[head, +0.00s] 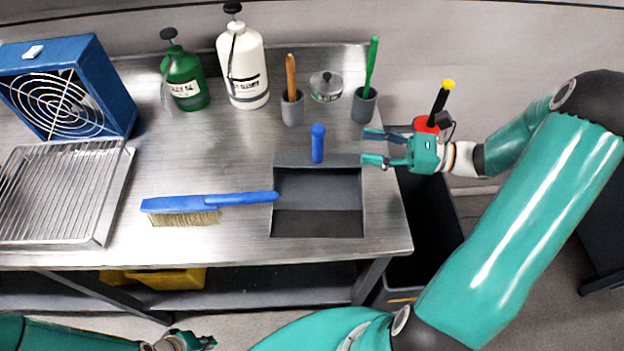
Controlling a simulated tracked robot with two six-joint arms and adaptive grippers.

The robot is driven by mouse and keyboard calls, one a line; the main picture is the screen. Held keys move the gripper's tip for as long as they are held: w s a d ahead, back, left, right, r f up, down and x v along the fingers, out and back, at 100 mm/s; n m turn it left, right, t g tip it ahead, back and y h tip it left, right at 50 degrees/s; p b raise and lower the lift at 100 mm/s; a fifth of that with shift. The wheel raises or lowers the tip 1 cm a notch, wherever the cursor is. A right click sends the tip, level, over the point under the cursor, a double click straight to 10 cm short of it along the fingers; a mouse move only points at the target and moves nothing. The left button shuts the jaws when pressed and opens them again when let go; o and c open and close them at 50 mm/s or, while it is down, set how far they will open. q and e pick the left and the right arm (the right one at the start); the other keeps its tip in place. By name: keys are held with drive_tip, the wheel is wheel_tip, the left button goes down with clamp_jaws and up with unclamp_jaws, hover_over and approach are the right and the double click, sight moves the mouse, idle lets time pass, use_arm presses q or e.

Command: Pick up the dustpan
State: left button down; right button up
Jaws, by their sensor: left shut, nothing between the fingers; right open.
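The dustpan (318,190) is a grey square pan lying on the metal bench near its front right, with a darker front strip. Its short blue handle (318,145) points to the back of the bench. My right gripper (370,147) is open and empty, to the right of the handle, with its fingers pointing left toward it. A clear gap separates the fingertips from the handle. My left gripper (205,341) is shut and empty, low at the bottom edge of the view, in front of the bench and away from the dustpan.
A blue brush (210,201) lies left of the dustpan, its handle tip at the pan's edge. Behind stand two grey cups (292,108) (364,106) with tools, a glass jar (326,88) and pump bottles (243,70). A wire rack tray (60,195) and blue fan (65,85) fill the left.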

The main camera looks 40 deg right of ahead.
sight(317, 140)
drive_tip(key=x, duration=0.6)
drive_tip(key=shift+p, duration=0.4)
drive_tip(key=p+x, duration=0.1)
drive_tip(key=x, duration=0.3)
drive_tip(key=shift+w+a+p, duration=0.15)
drive_tip(key=shift+a+p, duration=0.2)
drive_tip(key=shift+p, duration=0.05)
drive_tip(key=shift+w+a+f, duration=0.1)
drive_tip(key=shift+w+a, duration=0.1)
drive_tip(key=shift+w, duration=0.05)
drive_tip(key=shift+c, duration=0.2)
clamp_jaws()
